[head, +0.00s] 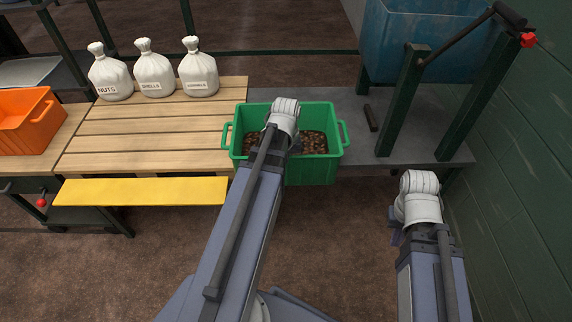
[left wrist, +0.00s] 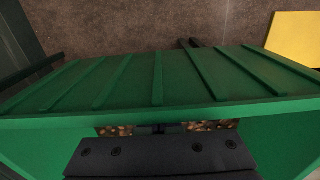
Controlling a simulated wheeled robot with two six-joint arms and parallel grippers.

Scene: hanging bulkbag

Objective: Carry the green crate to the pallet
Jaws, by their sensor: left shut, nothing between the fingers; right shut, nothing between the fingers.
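The green crate (head: 318,172) stands upright on the grey bench top, its near wall at the front edge. Brown nut-like pieces (head: 313,142) lie inside. Slatted wood (head: 150,130), which looks like the pallet, lies directly left of it. My left arm reaches over the crate's near side and hides part of its rim. In the left wrist view my left gripper (left wrist: 158,130) is shut and empty over the crate's opening, close to a ribbed crate wall (left wrist: 160,85). My right gripper (head: 396,238) is shut and empty, right of the crate and in front of the bench; its fingertips are mostly hidden.
Three white sacks (head: 154,75) stand along the slats' back edge. A yellow board (head: 140,191) runs along their front. An orange crate (head: 30,118) is at the left. A blue bin (head: 425,40) on green posts and a wall (head: 525,170) bound the right. The slats' middle is clear.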

